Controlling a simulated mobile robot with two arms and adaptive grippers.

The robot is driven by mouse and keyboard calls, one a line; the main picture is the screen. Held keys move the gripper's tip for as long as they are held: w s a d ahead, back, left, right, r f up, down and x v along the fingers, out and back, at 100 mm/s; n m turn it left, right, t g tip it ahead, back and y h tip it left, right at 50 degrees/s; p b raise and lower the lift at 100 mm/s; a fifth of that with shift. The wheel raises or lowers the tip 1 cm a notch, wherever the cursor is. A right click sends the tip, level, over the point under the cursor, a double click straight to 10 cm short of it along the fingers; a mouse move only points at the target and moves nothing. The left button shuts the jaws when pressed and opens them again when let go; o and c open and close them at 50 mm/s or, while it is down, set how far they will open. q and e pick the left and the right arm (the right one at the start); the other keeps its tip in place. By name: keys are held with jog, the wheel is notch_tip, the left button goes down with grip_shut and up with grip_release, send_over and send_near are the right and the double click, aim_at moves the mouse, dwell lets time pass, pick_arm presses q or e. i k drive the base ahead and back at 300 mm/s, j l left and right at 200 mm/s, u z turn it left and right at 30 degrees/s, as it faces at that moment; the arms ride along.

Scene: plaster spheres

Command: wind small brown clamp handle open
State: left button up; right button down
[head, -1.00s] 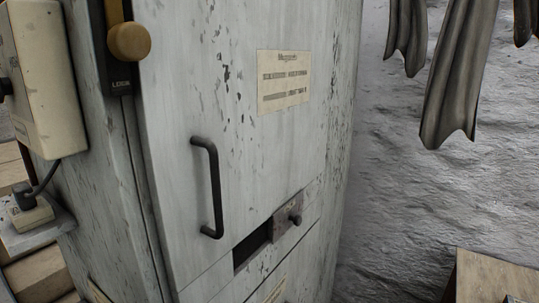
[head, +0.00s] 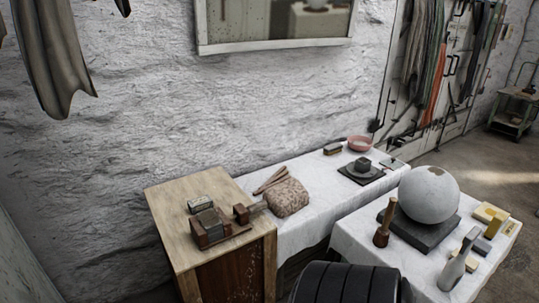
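A small brown clamp-like block (head: 209,229) sits on top of a wooden cabinet (head: 165,192) in the lower left middle of the head view. It has a greyish top and a small brown knob-like part (head: 241,213) at its right side, which may be its handle. It is too small to tell how far it is wound. Neither of my grippers is in view.
To the right, cloth-covered tables carry a speckled stone lump (head: 287,197), a pink bowl (head: 359,143), a large plaster sphere (head: 429,194) and a wooden mallet (head: 384,224). Open floor (head: 488,170) shows at the far right.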

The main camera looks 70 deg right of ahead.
aim_at(261, 205)
jog(key=k+l, duration=0.2)
jog(key=k+l+z, duration=0.15)
jog(key=l, duration=0.3)
jog(key=k+l, duration=0.25)
jog(key=k+l+z, duration=0.15)
jog(key=l, duration=0.25)
jog(key=k+l, duration=0.25)
jog(key=k+l+z, duration=0.15)
jog(key=l, duration=0.35)
jog(key=k+l, duration=0.15)
jog(key=l, duration=0.2)
jog(key=k+l+z, duration=0.15)
jog(key=l, duration=0.25)
jog(key=i+j+z, duration=0.1)
jog(key=i+j, duration=0.35)
jog(key=j, duration=0.2)
jog(key=i+j+z, duration=0.15)
jog(key=j, duration=0.2)
jog(key=i, duration=0.05)
